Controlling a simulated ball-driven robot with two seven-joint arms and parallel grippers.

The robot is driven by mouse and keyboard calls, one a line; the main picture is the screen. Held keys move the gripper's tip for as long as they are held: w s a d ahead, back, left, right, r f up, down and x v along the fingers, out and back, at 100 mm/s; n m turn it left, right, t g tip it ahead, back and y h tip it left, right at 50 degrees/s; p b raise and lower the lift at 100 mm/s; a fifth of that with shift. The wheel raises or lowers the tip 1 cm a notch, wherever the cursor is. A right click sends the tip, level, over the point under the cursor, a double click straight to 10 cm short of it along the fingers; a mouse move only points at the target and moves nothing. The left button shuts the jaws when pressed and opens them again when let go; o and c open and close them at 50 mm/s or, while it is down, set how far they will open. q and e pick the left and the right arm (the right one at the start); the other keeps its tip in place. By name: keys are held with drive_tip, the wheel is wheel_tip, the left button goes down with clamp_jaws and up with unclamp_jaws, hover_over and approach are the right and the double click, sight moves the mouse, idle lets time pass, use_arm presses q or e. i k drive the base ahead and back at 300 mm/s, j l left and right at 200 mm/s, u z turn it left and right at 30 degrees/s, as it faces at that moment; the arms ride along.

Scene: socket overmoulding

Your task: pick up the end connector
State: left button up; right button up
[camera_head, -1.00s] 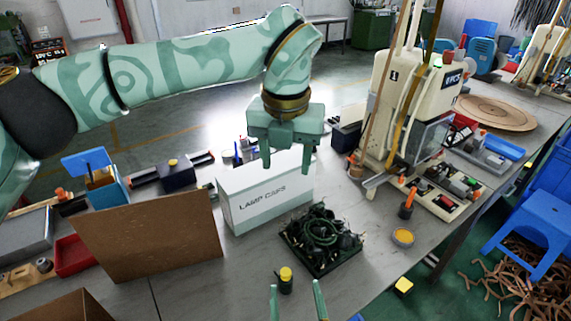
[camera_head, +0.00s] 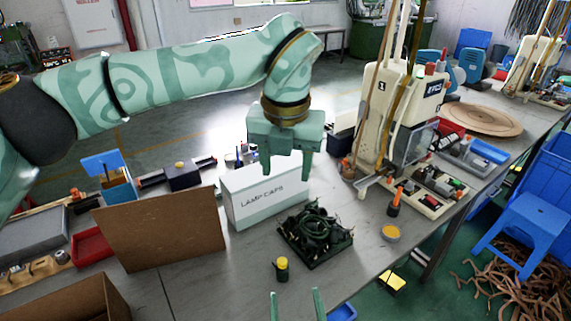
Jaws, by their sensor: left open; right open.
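My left gripper (camera_head: 286,168) is open and empty, fingers pointing down, above and in front of the white box marked LAMP CAPS. My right gripper (camera_head: 296,301) shows only as two parted fingertips at the bottom edge, open and empty, over the table's front part. A tray of dark green cables (camera_head: 315,234) lies on the table between the two grippers, to the right of the white box. The end connector cannot be told apart in this tangle.
The LAMP CAPS box (camera_head: 268,193) stands behind the tray. A brown board (camera_head: 160,232) stands at left. A yellow-capped small bottle (camera_head: 281,269) is close to my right gripper. A cream machine (camera_head: 398,115) stands at right.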

sight(282, 275)
drive_tip(key=k+l, duration=0.1)
drive_tip(key=k, duration=0.5)
drive_tip(key=k+l, duration=0.1)
drive_tip(key=k, duration=0.5)
